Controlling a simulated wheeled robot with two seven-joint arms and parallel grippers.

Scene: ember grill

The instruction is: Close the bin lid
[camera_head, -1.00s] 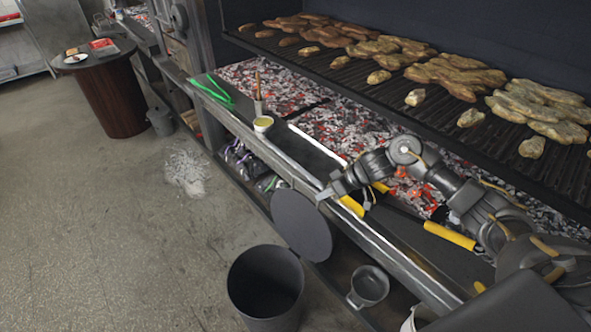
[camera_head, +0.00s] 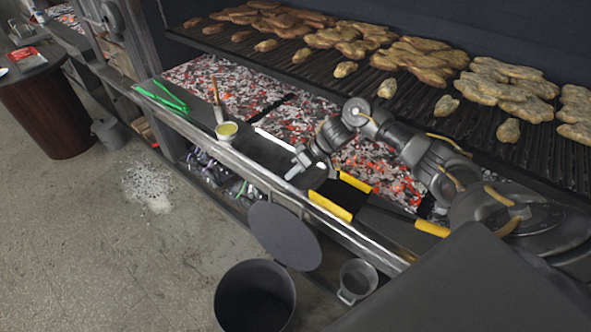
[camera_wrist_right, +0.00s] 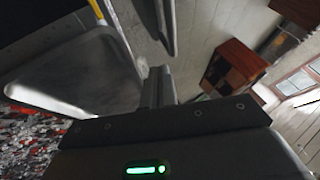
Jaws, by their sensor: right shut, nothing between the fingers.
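The dark round bin (camera_head: 254,300) stands on the floor at the bottom of the head view, with its mouth open. Its round grey lid (camera_head: 285,236) stands raised at the bin's far side, beside the grill counter. My right gripper (camera_head: 293,169) is over the counter's edge, above and behind the lid and apart from it. It is shut and empty. In the right wrist view the gripper's fingers (camera_wrist_right: 158,88) show close together at the middle. My left gripper is not in view.
The counter edge (camera_head: 262,178) runs between the arm and the bin. A grey pot (camera_head: 357,281) stands right of the bin. Floor left of the bin is free.

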